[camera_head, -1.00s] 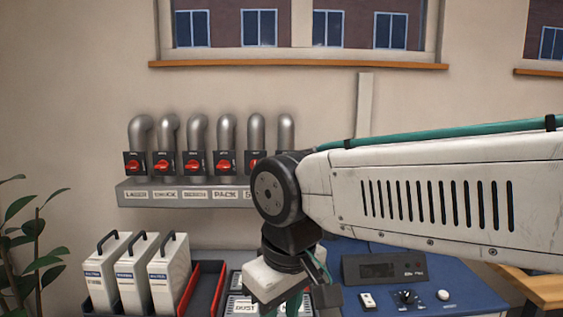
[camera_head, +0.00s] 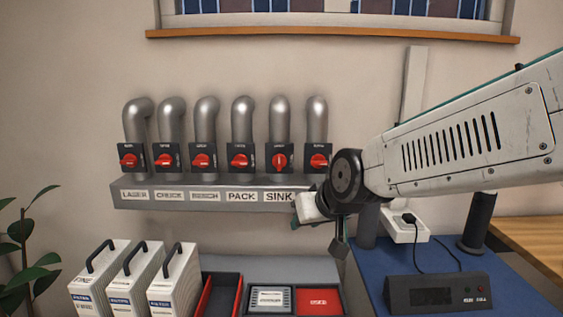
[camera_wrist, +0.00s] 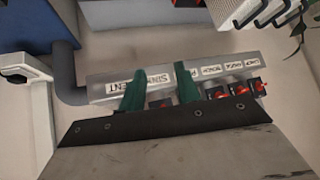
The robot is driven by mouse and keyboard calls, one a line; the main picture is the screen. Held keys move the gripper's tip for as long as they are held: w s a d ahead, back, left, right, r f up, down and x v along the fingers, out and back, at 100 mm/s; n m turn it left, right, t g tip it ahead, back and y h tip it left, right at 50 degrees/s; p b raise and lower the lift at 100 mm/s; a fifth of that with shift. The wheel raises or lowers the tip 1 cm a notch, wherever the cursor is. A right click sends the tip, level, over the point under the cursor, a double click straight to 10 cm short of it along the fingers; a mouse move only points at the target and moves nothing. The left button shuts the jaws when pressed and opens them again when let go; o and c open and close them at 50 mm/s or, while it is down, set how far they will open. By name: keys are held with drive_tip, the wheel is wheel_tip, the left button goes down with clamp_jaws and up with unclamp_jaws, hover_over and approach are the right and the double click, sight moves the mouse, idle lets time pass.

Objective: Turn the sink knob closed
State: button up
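The sink knob (camera_head: 279,160) is the red handle on the black valve box above the SINK label (camera_head: 279,196) in the head view. Its handle stands upright, while the other red handles lie level. My gripper (camera_head: 297,222) is below and right of it, near the shelf's front edge and apart from the knob. In the wrist view the two green fingers of my gripper (camera_wrist: 158,78) are spread with nothing between the tips. A partly hidden valve box with some red (camera_wrist: 161,103) shows between the fingers; I cannot tell which valve it is.
Neighbouring valves with red handles, PACK (camera_head: 240,160) and one at the right end (camera_head: 319,160), stand close on either side. The grey shelf (camera_head: 150,203) juts out below. Filter boxes (camera_head: 136,280), trays and a blue desk (camera_head: 370,275) lie lower down.

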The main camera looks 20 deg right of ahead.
drive_tip(key=w+a+r+m+t+h, duration=0.1)
drive_tip(key=w+t, duration=0.5)
drive_tip(key=w, duration=0.8)
drive_tip(key=m+t+h, duration=0.3)
drive_tip(key=t+h, duration=0.4)
approach(279, 158)
drive_tip(key=x, duration=0.8)
drive_tip(key=shift+w+d, duration=0.1)
drive_tip(key=shift+w, duration=0.2)
drive_tip(key=shift+r, duration=0.1)
clamp_jaws()
